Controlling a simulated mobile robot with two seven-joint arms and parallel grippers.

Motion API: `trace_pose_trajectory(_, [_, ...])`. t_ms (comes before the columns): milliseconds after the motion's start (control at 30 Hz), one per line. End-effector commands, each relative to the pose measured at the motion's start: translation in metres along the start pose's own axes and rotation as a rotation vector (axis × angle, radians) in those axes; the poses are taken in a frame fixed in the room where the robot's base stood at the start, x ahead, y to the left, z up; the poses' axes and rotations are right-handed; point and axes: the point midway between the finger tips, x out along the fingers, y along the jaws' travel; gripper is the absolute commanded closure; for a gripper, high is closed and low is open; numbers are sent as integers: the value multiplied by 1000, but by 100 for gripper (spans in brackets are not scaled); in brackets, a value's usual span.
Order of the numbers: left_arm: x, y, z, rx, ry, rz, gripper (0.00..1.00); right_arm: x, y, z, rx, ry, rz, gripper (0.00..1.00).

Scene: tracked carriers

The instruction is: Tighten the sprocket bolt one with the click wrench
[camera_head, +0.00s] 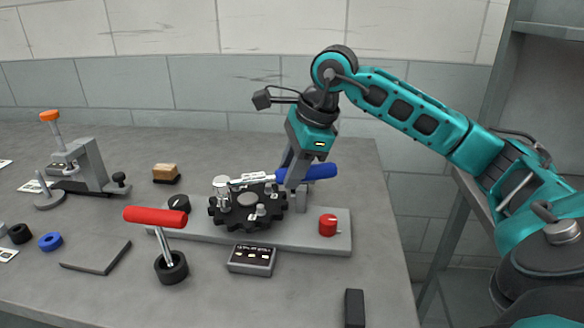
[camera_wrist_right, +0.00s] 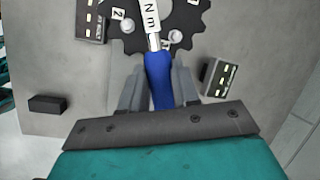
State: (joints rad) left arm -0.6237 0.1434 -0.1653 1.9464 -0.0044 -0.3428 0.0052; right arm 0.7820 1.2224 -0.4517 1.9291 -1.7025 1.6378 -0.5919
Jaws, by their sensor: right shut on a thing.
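The click wrench (camera_head: 310,173) has a blue handle and a silver shaft with a white "Nm" label. My right gripper (camera_head: 292,178) is shut on its blue handle, which also shows between the fingers in the right wrist view (camera_wrist_right: 159,78). The wrench lies roughly level above the black sprocket (camera_head: 246,213). Its head end is at a silver socket-like piece (camera_head: 222,187) over the sprocket's left side; whether it is seated on a bolt I cannot tell. A bolt (camera_wrist_right: 127,25) beside a "2" tag shows in the wrist view; bolt one's tag is not readable. My left gripper is out of view.
The sprocket sits on a grey base plate (camera_head: 290,239) with a red knob (camera_head: 328,225). A display box (camera_head: 252,260) and a red-handled tool (camera_head: 155,217) stand in front. A grey clamp fixture (camera_head: 88,168) is at left. The right front table is mostly clear except a black block (camera_head: 354,307).

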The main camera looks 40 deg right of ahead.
Motion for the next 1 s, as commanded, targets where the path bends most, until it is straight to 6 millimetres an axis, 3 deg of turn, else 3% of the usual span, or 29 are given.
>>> trace_pose_trajectory(1000, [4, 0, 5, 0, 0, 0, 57, 8, 1, -2, 0, -2, -2, 100])
